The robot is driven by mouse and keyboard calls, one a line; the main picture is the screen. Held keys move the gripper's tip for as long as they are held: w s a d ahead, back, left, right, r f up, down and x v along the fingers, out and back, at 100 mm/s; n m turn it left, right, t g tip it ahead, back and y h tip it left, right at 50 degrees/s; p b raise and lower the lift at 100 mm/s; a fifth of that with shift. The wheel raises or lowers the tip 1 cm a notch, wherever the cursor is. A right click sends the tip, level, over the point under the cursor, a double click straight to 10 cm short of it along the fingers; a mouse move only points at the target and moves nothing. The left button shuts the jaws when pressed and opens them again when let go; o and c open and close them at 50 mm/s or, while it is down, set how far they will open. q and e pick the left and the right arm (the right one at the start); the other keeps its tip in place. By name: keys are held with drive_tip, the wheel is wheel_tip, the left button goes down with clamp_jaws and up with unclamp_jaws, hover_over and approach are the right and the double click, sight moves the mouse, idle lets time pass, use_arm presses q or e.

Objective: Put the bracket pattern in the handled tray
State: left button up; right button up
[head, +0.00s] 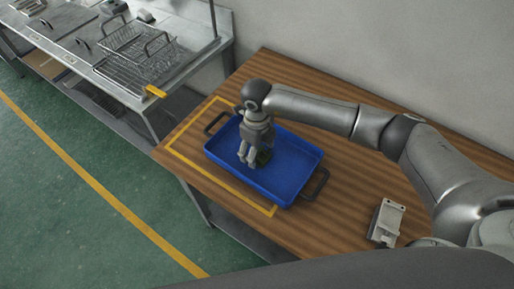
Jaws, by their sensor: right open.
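The handled tray (298,180) is a blue rectangular tray with dark handles at its two ends, on the wooden table. My right gripper (249,161) points down inside the tray's left half, with its fingers open. A small dark green piece (264,157), likely the bracket pattern, lies in the tray right beside the fingers. The gripper partly hides it, so its shape and any contact with the fingers cannot be told. My left gripper is not in view.
A grey metal fixture (386,222) stands on the table to the right of the tray. A yellow outline (187,159) is marked around the tray's place. A metal bench (185,75) with wire baskets (137,52) stands at the upper left. The table behind the tray is clear.

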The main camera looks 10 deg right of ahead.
drive_tip(key=shift+r, duration=0.45)
wheel_tip(320, 180, up, 12)
drive_tip(key=b, duration=0.3)
drive_tip(key=shift+f+b, duration=0.25)
drive_tip(key=shift+b, duration=0.05)
drive_tip(key=shift+s+f, duration=0.1)
drive_tip(key=shift+f, duration=0.05)
